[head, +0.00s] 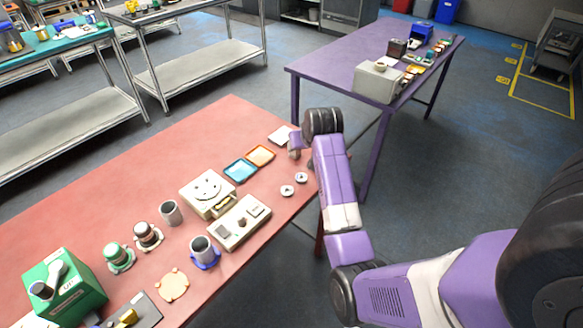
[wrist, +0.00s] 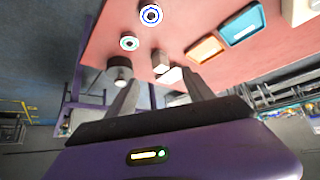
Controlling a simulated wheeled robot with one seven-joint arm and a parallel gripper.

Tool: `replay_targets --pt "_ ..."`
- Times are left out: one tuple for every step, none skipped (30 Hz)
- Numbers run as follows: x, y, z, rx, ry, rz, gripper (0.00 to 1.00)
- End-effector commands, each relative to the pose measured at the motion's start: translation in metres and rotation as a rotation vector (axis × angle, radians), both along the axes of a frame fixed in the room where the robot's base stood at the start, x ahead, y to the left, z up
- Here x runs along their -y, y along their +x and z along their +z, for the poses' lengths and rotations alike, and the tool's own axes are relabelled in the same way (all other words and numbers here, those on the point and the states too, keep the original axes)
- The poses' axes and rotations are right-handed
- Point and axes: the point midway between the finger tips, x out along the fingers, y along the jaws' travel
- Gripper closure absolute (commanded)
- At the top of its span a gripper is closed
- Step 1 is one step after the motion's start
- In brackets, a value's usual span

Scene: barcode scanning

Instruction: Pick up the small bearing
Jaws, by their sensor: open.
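Two ring-shaped bearings lie flat on the red table, near its right edge in the head view. The smaller-looking one (head: 301,178) is nearer that edge; it also shows in the wrist view (wrist: 129,43) with a pale teal rim. The larger-looking bearing (head: 287,190) lies just beside it and shows at the top of the wrist view (wrist: 151,14) with a blue rim. My gripper (wrist: 160,82) is open, with nothing between its fingers. In the head view it is partly hidden by my wrist, above the table's far right end, apart from both bearings.
A blue tray (head: 240,170) and an orange tray (head: 260,156) lie left of the bearings. A white tray (head: 280,136) lies beyond them. Beige fixtures (head: 240,222) stand nearer on the red table (head: 130,190). A purple table (head: 335,62) stands behind, across a floor gap.

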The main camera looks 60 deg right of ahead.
Motion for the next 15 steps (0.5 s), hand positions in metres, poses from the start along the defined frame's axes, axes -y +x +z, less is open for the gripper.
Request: replay_targets --pt "-0.01 -0.01 -0.019 -0.053 0.068 -0.002 0.39" --pt "-0.017 -0.016 -0.028 -0.084 0.102 -0.001 0.39" --pt "-0.024 -0.022 -0.036 -0.114 0.139 0.002 0.39" --pt "-0.029 -0.025 -0.04 -0.132 0.16 0.004 0.39" --pt "-0.033 -0.028 -0.042 -0.146 0.178 0.005 0.39" --pt "-0.037 -0.031 -0.044 -0.159 0.194 0.007 0.39" --pt "-0.039 -0.033 -0.046 -0.168 0.204 0.007 0.39" --pt "-0.041 -0.034 -0.047 -0.173 0.211 0.009 0.39" --pt "-0.041 -0.034 -0.049 -0.178 0.216 0.009 0.39" --pt "-0.041 -0.034 -0.052 -0.18 0.219 0.01 0.39" --pt "-0.041 -0.033 -0.055 -0.182 0.221 0.01 0.39" --pt "-0.04 -0.032 -0.058 -0.181 0.22 0.011 0.39" --pt "-0.038 -0.031 -0.061 -0.181 0.219 0.011 0.39" --pt "-0.038 -0.031 -0.064 -0.181 0.22 0.011 0.39" --pt "-0.036 -0.03 -0.068 -0.18 0.218 0.011 0.39"
